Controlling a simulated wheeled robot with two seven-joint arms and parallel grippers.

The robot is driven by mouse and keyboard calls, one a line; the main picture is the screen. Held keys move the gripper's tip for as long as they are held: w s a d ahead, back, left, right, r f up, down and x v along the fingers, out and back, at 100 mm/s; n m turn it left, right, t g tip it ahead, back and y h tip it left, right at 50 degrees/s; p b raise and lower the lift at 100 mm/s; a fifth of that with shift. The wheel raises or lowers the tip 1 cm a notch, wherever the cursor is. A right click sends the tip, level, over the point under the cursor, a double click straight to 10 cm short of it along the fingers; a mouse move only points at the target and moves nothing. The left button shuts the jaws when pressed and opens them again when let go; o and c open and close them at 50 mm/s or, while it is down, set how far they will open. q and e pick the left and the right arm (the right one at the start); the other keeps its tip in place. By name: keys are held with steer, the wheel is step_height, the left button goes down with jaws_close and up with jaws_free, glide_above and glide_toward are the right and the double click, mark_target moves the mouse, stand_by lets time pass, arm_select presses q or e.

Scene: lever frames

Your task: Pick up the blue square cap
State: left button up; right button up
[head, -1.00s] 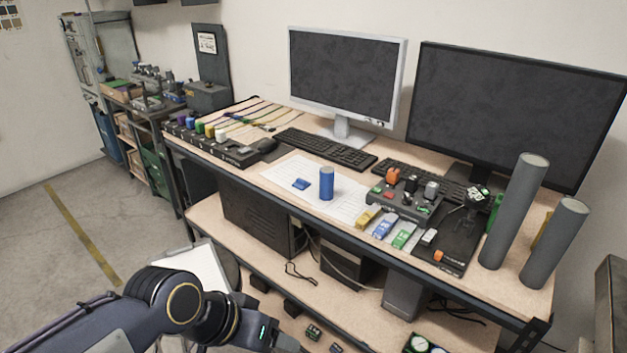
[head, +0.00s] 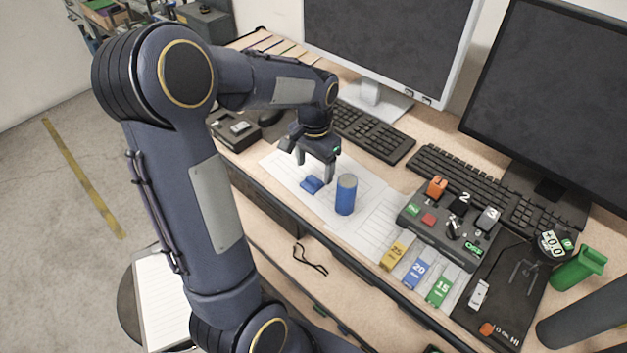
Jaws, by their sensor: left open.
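The blue square cap (head: 311,184) lies on the white paper sheet on the desk, left of an upright blue cylinder (head: 345,197). My left gripper (head: 314,170) is open and points down just above the cap, its fingers close to the cap's far side. Nothing shows between the fingers, and I cannot tell whether they touch the cap. My right gripper is not in view.
The blue cylinder stands close to the cap's right. A control box (head: 446,232) with buttons, numbered cards (head: 417,269) and a keyboard (head: 372,131) lie to the right and behind. Two monitors (head: 392,45) stand at the back.

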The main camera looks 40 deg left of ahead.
mark_target(312, 180)
arm_select(q)
steer(key=f, duration=0.4)
steer(key=shift+s+a+f, duration=0.15)
steer(key=shift+s+a, duration=0.05)
steer(key=c, duration=1.1)
